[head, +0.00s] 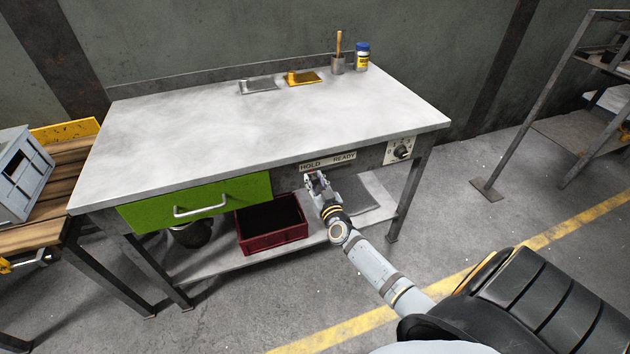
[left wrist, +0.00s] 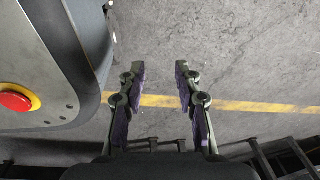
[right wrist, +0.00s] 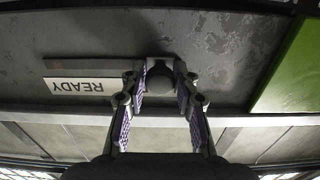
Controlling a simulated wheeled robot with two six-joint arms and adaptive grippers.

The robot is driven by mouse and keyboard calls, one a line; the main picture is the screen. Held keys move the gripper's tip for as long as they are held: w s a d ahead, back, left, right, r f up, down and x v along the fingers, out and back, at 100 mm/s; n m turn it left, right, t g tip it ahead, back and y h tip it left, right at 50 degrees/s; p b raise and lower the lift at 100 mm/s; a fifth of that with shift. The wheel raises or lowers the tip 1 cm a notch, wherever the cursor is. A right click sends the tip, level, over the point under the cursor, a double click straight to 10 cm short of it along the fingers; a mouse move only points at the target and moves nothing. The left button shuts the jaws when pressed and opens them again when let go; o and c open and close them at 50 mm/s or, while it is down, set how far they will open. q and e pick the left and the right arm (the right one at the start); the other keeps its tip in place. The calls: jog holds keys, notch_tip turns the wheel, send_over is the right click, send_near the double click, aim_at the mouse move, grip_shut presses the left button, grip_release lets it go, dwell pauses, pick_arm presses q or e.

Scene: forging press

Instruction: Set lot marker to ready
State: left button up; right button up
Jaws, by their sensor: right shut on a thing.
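The lot marker shows in the right wrist view as a dark round knob (right wrist: 160,84) on the bench's front rail. My right gripper (right wrist: 160,70) is shut on it, one finger on each side. In the head view, my right gripper (head: 316,178) is at the rail just below the HOLD label (head: 311,165). The READY label (head: 345,157) is to its right. In the upside-down right wrist view, the READY label (right wrist: 78,87) lies left of the knob, clear of the fingers. My left gripper (left wrist: 153,85) is open and empty above the floor.
A green drawer (head: 200,203) is left of the right gripper. A dial panel (head: 400,150) is to its right. A red bin (head: 270,238) stands on the lower shelf. The bench top (head: 230,130) is mostly clear, with small items at the back.

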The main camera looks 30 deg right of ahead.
aim_at(346, 164)
grip_shut()
